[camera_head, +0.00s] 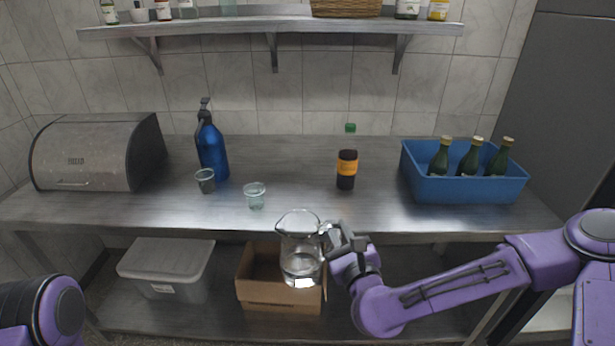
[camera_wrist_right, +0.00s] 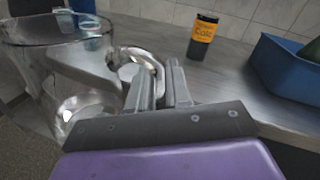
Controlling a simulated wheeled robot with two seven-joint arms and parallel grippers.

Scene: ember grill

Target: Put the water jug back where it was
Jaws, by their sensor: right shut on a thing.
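The water jug (camera_head: 300,250) is clear glass, upright, with a little water in its bottom. My right gripper (camera_head: 331,238) is shut on its handle and holds it in front of the table's front edge, above the cardboard box on the lower shelf. In the right wrist view the jug (camera_wrist_right: 62,75) is at the left, and its handle loop meets the fingertips of my right gripper (camera_wrist_right: 158,75). My left gripper is out of view; only part of my left arm shows at the lower left of the head view.
The steel table (camera_head: 300,205) holds two glasses (camera_head: 256,196) (camera_head: 205,181), a blue bottle (camera_head: 212,150), a dark bottle with an orange label (camera_head: 347,170), a bread bin (camera_head: 90,155) and a blue crate (camera_head: 465,188) of green bottles. Bare tabletop lies between the dark bottle and glasses.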

